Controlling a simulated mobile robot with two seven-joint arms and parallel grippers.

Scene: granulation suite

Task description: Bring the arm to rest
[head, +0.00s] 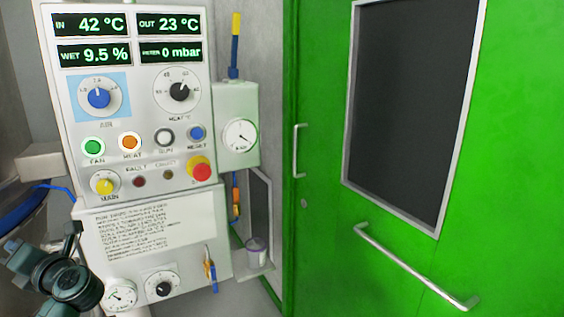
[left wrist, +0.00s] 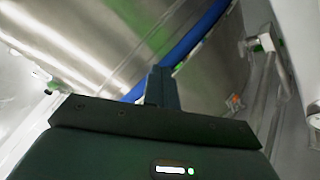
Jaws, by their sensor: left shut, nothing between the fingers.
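My left gripper (head: 72,237) shows at the lower left of the head view, in front of the lower left part of the control panel (head: 140,195). In the left wrist view its two fingers (left wrist: 160,86) are together with nothing between them. Behind them are a shiny steel vessel (left wrist: 110,40) and a blue band (left wrist: 200,35). I cannot tell how far the fingers are from these. My right gripper is in neither view.
The panel carries lit displays, knobs, coloured buttons and a red stop button (head: 201,169). A gauge box (head: 237,105) is beside it. A green door (head: 325,220) with a dark window and a long bar handle (head: 410,265) fills the right.

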